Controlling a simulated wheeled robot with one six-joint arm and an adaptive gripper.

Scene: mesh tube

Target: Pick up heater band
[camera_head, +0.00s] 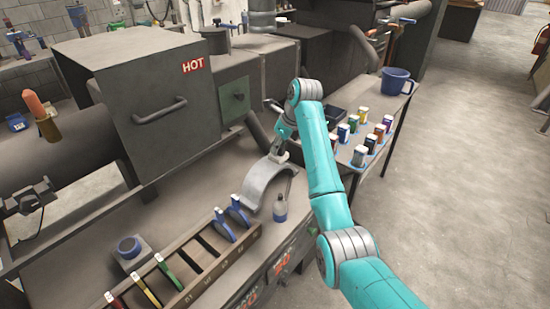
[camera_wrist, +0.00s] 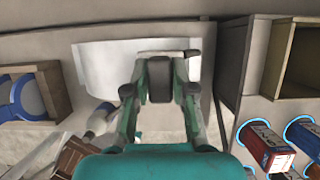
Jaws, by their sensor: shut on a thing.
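The heater band is a pale grey, half-round metal arch (camera_head: 258,189) at the bench's right part in the head view. My gripper (camera_head: 281,150) is at its upper right end, shut on its edge. In the wrist view the band (camera_wrist: 105,68) is a pale curved sheet beyond the fingers, and my gripper (camera_wrist: 163,75) closes on its right part. The fingers partly hide the band there. I cannot tell whether the band touches the bench or hangs just above it.
A small blue-labelled bottle (camera_head: 280,209) stands close to the band's lower right. A dark box marked HOT (camera_head: 150,85) stands behind left.

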